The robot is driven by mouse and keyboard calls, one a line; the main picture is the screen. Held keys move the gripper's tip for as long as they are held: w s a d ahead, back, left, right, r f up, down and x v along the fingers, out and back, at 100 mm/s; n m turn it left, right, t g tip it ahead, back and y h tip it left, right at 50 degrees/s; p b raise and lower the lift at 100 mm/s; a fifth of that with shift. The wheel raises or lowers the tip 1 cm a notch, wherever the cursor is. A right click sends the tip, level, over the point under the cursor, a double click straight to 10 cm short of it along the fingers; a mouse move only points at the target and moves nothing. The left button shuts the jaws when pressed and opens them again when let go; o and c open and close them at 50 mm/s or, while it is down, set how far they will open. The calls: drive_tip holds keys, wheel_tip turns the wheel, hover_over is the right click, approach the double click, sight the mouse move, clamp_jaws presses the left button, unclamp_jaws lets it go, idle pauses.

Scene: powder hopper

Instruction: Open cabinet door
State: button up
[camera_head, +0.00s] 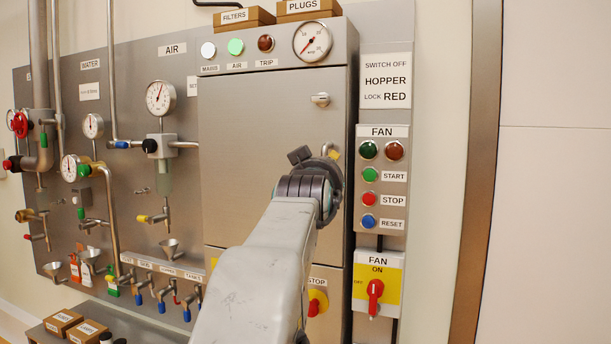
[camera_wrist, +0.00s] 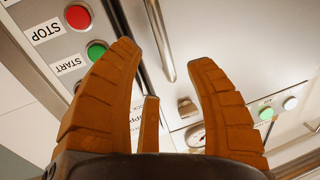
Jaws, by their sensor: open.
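The grey metal cabinet has a closed upper door (camera_head: 250,150) in the middle of the head view. A curved metal handle (camera_head: 328,148) shows near the door's right edge, mostly hidden behind my gripper (camera_head: 334,155). In the wrist view the handle (camera_wrist: 159,40) is a slim bar running up between my orange fingers. My gripper (camera_wrist: 166,56) is open and empty, its fingers spread either side of the handle in the picture. I cannot tell how deep the handle lies between them; no contact shows. A small latch (camera_head: 320,99) sits above the handle, also seen in the wrist view (camera_wrist: 187,107).
Right of the cabinet is a fan panel (camera_head: 382,180) with buttons and a red rotary switch (camera_head: 375,290). Left is a board of pipes, gauges and valves (camera_head: 160,98). Boxes (camera_head: 247,18) stand on the cabinet top. The wall farther right is bare.

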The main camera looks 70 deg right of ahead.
drive_tip(key=shift+p+x, duration=0.45)
drive_tip(key=shift+x, duration=3.15)
drive_tip(key=shift+c, duration=0.2)
clamp_jaws()
